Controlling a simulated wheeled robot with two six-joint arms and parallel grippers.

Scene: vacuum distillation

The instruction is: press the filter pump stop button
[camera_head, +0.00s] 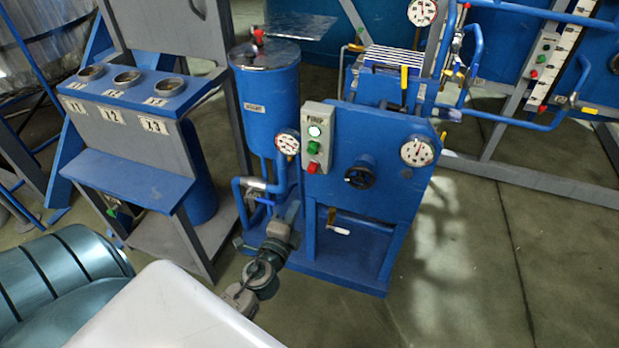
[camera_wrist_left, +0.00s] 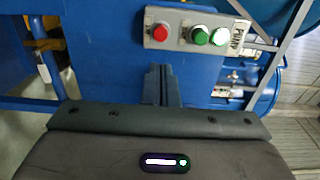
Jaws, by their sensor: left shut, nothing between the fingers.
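The pump control box (camera_head: 318,130) is a grey panel on the front of the blue filter unit. It carries a lit white-green lamp (camera_head: 314,131), a green button (camera_head: 313,147) and, lowest, the red stop button (camera_head: 312,168). My left gripper (camera_head: 293,210) is below and slightly left of the box, apart from it, with its fingers pointing up. In the left wrist view the box lies sideways, with the red button (camera_wrist_left: 160,33) nearly straight ahead of the fingertips (camera_wrist_left: 160,70). The fingers are together and empty, with a gap to the button. My right gripper is out of view.
A pressure gauge (camera_head: 287,143) sits just left of the box, and a black handwheel (camera_head: 360,173) to its right. A tall blue cylinder (camera_head: 268,95) stands behind left. A grey-blue console (camera_head: 135,120) stands left. The floor at right is clear.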

